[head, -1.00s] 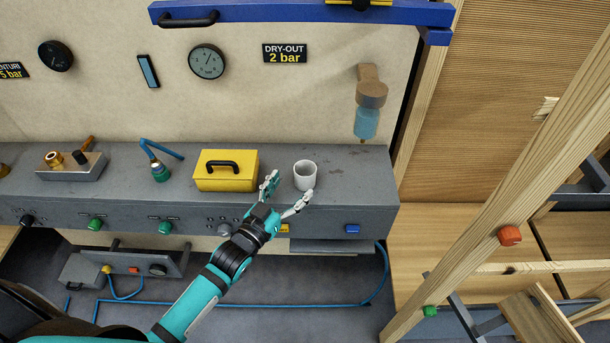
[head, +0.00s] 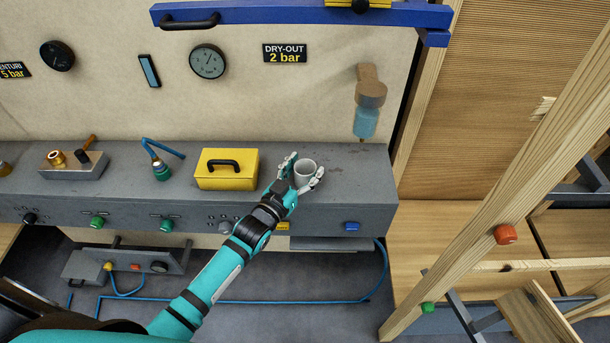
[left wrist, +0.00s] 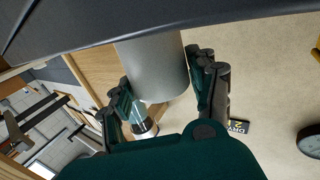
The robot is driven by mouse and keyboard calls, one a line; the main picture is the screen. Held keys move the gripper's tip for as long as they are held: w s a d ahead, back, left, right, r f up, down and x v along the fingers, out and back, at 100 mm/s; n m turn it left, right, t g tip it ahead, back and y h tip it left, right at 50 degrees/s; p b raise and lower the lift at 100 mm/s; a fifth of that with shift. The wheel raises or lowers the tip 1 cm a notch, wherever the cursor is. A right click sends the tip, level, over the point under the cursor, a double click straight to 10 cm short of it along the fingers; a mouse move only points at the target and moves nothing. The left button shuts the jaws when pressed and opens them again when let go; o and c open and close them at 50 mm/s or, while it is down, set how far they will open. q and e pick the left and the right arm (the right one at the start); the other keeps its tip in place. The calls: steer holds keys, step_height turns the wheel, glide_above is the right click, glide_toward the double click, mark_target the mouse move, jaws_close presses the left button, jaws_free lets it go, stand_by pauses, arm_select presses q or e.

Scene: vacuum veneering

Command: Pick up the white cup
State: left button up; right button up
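The white cup (head: 306,170) stands upright on the grey bench top, near its right end. My left gripper (head: 304,174) is at the cup, with one finger on each side of it. In the left wrist view the cup (left wrist: 155,65) sits between the two open fingers of my left gripper (left wrist: 163,95). A gap shows on the left side; the right finger is close to the cup, and I cannot tell whether it touches. My right gripper is not in view.
A yellow box (head: 227,178) with a black handle stands just left of the cup. A blue-bowled filter (head: 366,122) hangs on the wall behind. The grey bench (head: 365,185) is clear right of the cup. A wooden post (head: 520,165) slants at the right.

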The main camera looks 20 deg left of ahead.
arm_select(q)
steer(key=c, duration=0.7)
steer(key=shift+r, duration=0.15)
steer(key=shift+r, duration=0.2)
step_height(320, 180, up, 3)
steer(key=shift+r, duration=0.1)
steer(key=w+a+r+b+v, duration=0.1)
steer(key=a+b+v, duration=0.1)
steer(key=v, duration=1.4)
steer(key=shift+s+d+r+n+t+y, duration=0.1)
steer(key=shift+s+d+r+n+y, duration=0.5)
steer(key=shift+s, duration=0.55)
steer(key=shift+s+d+r+n+t+y, duration=0.1)
steer(key=shift+s+d+r+n+y, duration=0.25)
steer(key=shift+s+d+r+y, duration=0.6)
steer(key=shift+s+d+r+n+t+y, duration=0.1)
steer(key=shift+s+d+r+n+y, duration=0.45)
steer(key=shift+s, duration=0.75)
